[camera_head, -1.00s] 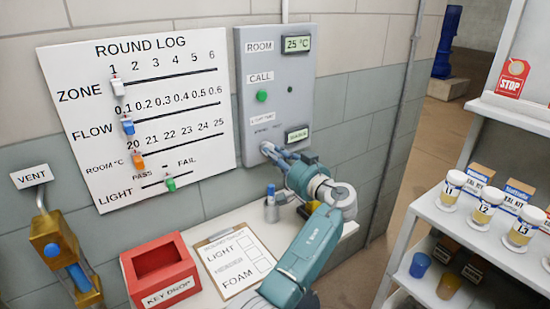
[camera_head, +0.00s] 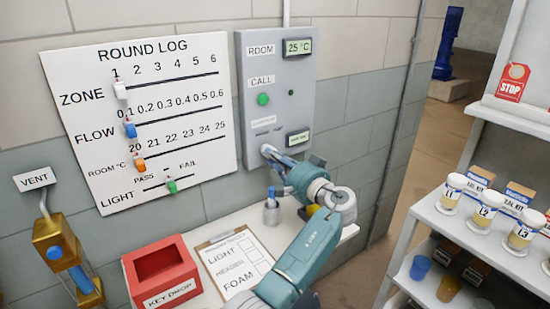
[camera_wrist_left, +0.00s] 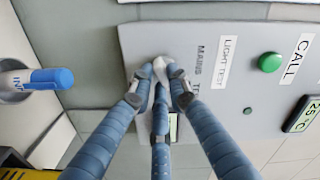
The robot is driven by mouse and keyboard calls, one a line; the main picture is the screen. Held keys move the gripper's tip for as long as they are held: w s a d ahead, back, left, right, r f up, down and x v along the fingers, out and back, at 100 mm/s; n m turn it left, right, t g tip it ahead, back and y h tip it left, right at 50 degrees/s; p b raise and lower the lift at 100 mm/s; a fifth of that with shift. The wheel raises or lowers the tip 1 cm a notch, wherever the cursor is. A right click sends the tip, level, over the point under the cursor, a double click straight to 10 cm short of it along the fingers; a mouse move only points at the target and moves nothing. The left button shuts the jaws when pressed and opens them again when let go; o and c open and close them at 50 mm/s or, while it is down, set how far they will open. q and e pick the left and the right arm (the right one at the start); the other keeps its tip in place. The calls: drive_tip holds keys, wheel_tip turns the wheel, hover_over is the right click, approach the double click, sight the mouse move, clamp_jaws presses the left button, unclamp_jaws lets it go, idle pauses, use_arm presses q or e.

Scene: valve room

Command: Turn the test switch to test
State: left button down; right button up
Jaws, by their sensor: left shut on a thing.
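The grey wall panel (camera_head: 280,85) carries the test switch, a small pale knob (camera_wrist_left: 160,66) below the LIGHT TEST label (camera_wrist_left: 227,60). In the left wrist view, the words MAINS and part of TEST show beside the knob. My left gripper (camera_head: 268,151) reaches the panel's lower left part. Its blue-grey fingers (camera_wrist_left: 160,85) are closed around the knob. The fingers cover much of the knob, so I cannot tell which word it points to.
A green call button (camera_head: 263,99) and two small displays are on the panel. Below are a shelf with a red key drop box (camera_head: 162,268), a clipboard (camera_head: 235,258) and a pen holder (camera_head: 271,213). The round log board (camera_head: 190,110) hangs left. A shelf with jars (camera_head: 485,211) stands right.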

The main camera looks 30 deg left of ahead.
use_arm(q)
drive_tip(key=shift+r, duration=0.1)
drive_tip(key=c, duration=1.7)
unclamp_jaws()
drive_tip(key=shift+o, duration=0.2)
drive_tip(key=v, duration=1.2)
